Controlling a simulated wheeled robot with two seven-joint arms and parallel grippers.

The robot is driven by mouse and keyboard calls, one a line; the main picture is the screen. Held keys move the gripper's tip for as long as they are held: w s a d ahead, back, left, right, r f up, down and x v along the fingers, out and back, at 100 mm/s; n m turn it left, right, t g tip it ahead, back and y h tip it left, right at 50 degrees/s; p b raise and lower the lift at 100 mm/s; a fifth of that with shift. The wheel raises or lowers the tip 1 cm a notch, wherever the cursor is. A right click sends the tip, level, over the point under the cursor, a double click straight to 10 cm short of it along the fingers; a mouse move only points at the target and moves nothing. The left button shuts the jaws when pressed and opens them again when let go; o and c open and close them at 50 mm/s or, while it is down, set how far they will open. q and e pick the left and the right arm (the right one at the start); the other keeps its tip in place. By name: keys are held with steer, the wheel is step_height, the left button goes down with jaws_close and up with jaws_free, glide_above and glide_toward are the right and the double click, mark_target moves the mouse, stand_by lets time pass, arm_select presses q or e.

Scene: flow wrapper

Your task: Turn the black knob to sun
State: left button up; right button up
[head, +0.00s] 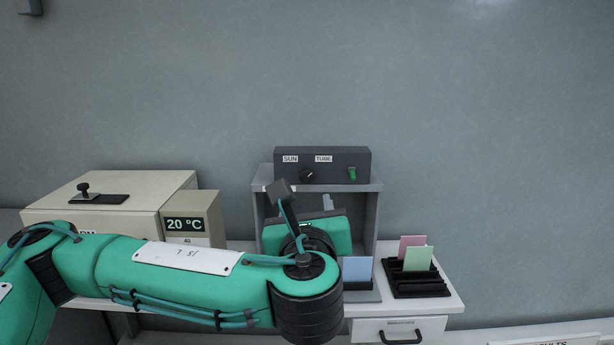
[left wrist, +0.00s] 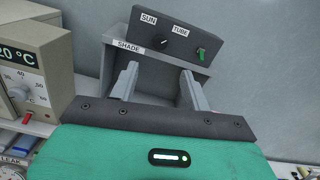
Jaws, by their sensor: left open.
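The black knob (head: 307,174) is on the front of a dark control box (head: 335,161), between and below the SUN label (head: 290,159) and the TUBE label (head: 323,159). Its small pale mark seems to point up and right, towards TUBE. The knob also shows in the left wrist view (left wrist: 162,43). My left gripper (left wrist: 160,88) is open and empty, its two grey fingers apart, below and in front of the box. In the head view the left gripper (head: 320,206) is partly hidden behind my own arm. My right gripper is not in view.
A green switch (head: 352,173) sits right of the knob. The box stands on a grey shelf (head: 375,187) labelled SHADE. A beige case (head: 120,190) and a 20 °C display (head: 186,225) stand left. A black rack (head: 418,284) with coloured cards is at the right.

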mark_target(307, 178)
arm_select(q)
steer(key=w+p, duration=0.5)
steer(key=w, duration=0.6)
steer(key=shift+r+p, duration=0.15)
steer(key=shift+p, duration=0.25)
steer(key=shift+w, duration=0.6)
steer(key=shift+f, duration=0.2)
steer(key=shift+c, duration=0.2)
steer(key=c, duration=1)
steer(key=shift+o, duration=0.2)
